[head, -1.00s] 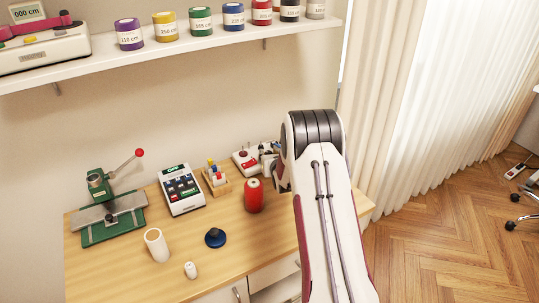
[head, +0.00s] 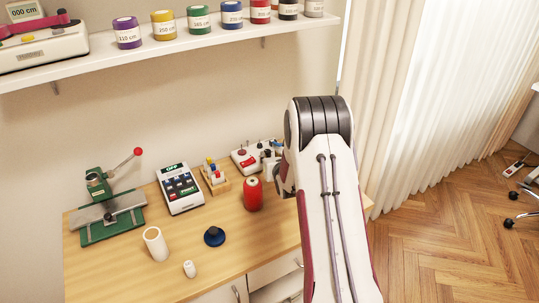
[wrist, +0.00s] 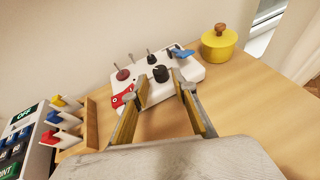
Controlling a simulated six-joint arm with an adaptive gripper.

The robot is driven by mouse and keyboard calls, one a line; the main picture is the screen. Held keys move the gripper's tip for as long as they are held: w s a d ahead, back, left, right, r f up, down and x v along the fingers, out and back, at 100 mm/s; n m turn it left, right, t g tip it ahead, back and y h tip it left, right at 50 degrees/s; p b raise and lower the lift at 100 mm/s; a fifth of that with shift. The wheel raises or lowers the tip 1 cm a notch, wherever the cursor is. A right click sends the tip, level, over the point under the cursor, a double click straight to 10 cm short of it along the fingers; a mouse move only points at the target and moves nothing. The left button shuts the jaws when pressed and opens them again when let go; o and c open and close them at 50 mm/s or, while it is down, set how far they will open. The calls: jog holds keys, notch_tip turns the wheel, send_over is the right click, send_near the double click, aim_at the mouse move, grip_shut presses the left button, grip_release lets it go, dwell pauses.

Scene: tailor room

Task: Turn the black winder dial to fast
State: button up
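The winder is a white box (wrist: 186,80) on the table, near the centre of the wrist view; in the head view its left part (head: 243,160) shows beside my arm. A black dial (wrist: 161,73) stands on its top face. My gripper (wrist: 160,83) is open and empty, its two fingers apart and pointing towards the winder. The dial appears between and just beyond the fingertips; I cannot tell the exact distance. The dial's marks are too small to read. In the head view my arm hides most of the gripper.
Around the dial are small levers, a dark red knob (wrist: 122,74), a blue part (wrist: 181,52) and a red piece (wrist: 122,97). A yellow pot (wrist: 219,43) stands to the right. A wooden rack (wrist: 91,123) is at left. A red spool (head: 253,196) stands near my arm.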

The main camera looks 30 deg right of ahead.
jog(key=shift+v, duration=1.3)
jog(key=shift+c, duration=0.2)
